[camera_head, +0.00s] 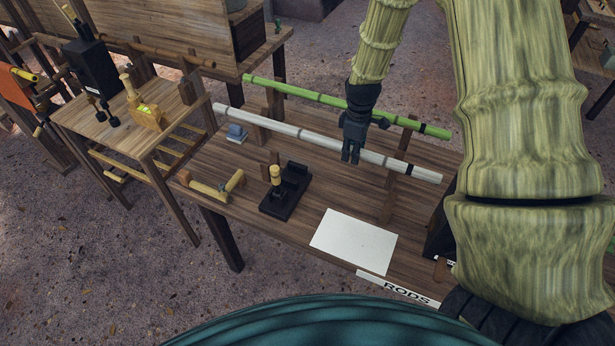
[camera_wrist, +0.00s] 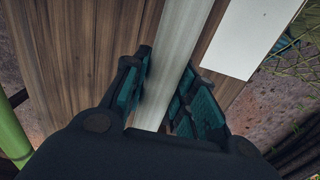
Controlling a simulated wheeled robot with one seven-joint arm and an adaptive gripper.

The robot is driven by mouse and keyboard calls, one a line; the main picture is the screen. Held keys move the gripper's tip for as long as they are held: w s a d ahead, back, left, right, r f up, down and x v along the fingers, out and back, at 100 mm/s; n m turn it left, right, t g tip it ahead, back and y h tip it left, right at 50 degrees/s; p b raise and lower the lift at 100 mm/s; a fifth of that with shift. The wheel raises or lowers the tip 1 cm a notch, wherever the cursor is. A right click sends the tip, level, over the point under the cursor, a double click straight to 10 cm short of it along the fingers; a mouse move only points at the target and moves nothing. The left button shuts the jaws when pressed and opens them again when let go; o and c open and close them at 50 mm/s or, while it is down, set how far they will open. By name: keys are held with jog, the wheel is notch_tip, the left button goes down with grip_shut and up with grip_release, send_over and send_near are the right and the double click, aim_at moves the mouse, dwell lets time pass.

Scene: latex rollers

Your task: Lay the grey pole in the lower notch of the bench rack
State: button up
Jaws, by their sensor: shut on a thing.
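The grey pole (camera_head: 300,134) is long and pale with a dark band near its right end. It runs slantwise over the bench in the head view. My gripper (camera_head: 350,155) is shut on it right of its middle. In the wrist view the pole (camera_wrist: 178,50) passes between the two fingers of my gripper (camera_wrist: 162,100). The bench rack has a wooden upright at the right (camera_head: 392,187) and one at the left (camera_head: 258,133). A green pole (camera_head: 300,93) lies across the rack behind the grey one. I cannot tell whether the grey pole touches the lower notch.
The wooden bench (camera_head: 330,190) holds a white sheet (camera_head: 354,241), a black fixture (camera_head: 285,192), a small wooden roller (camera_head: 210,190) and a blue-grey block (camera_head: 236,133). A side table (camera_head: 120,135) stands at the left. A RODS label (camera_head: 397,288) marks the front edge.

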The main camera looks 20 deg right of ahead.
jog(key=w+d, duration=0.5)
jog(key=d, duration=0.1)
dwell(0.8)
jog(key=shift+a+p, duration=0.1)
jog(key=shift+p, duration=0.25)
jog(key=shift+f, duration=0.15)
dwell(0.4)
jog(key=shift+f+b, duration=0.7)
jog(key=shift+f, duration=0.65)
jog(key=shift+f+b, duration=0.65)
jog(key=shift+f, duration=0.7)
dwell(0.5)
jog(key=o, duration=1.1)
jog(key=shift+r, duration=0.1)
